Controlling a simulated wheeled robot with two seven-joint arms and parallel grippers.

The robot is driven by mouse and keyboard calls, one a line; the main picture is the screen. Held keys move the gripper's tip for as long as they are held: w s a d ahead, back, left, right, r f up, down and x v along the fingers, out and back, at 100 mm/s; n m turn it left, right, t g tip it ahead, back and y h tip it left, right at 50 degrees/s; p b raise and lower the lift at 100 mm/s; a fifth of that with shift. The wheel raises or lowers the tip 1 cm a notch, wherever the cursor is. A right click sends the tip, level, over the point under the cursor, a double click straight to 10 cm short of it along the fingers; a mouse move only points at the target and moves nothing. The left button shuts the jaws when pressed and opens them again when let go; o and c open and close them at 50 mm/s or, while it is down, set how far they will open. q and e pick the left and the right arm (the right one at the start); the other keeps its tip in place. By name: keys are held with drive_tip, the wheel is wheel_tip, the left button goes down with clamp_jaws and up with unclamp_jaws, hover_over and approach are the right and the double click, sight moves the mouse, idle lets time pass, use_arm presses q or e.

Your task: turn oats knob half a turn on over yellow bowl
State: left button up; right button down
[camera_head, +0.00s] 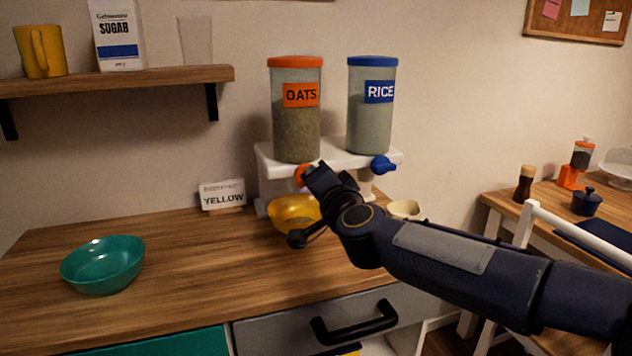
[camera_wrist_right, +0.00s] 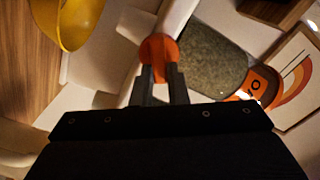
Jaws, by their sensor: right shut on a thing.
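The oats dispenser (camera_head: 297,130) has an orange lid and an OATS label, and stands on a white stand. Its orange knob (camera_head: 301,174) is at the front of the stand, partly hidden by my right gripper (camera_head: 312,176). In the right wrist view my right gripper (camera_wrist_right: 161,85) has its two fingers shut on the orange knob (camera_wrist_right: 158,48). The yellow bowl (camera_head: 292,212) is under the oats side, partly hidden by my right arm; it also shows in the wrist view (camera_wrist_right: 78,22). I cannot see inside it. My left gripper is not in view.
A rice dispenser (camera_head: 370,110) with a blue knob (camera_head: 382,164) stands at the right on the white stand (camera_head: 348,160). A cream bowl (camera_head: 404,209) is below it. A teal bowl (camera_head: 103,264) and a YELLOW card (camera_head: 222,195) are on the left counter. A shelf (camera_head: 150,78) hangs above.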

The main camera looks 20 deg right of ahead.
drive_tip(key=m, duration=0.2)
drive_tip(key=m+b, duration=0.1)
drive_tip(key=m, duration=0.1)
drive_tip(key=m+b, duration=0.1)
drive_tip(key=m, duration=0.1)
drive_tip(key=shift+f, duration=0.4)
drive_tip(key=shift+m, duration=0.3)
drive_tip(key=c, duration=1.4)
unclamp_jaws()
drive_tip(key=shift+d, duration=0.1)
drive_tip(key=shift+c, duration=0.2)
drive_tip(key=s, duration=0.7)
drive_tip(key=shift+s+p, duration=0.4)
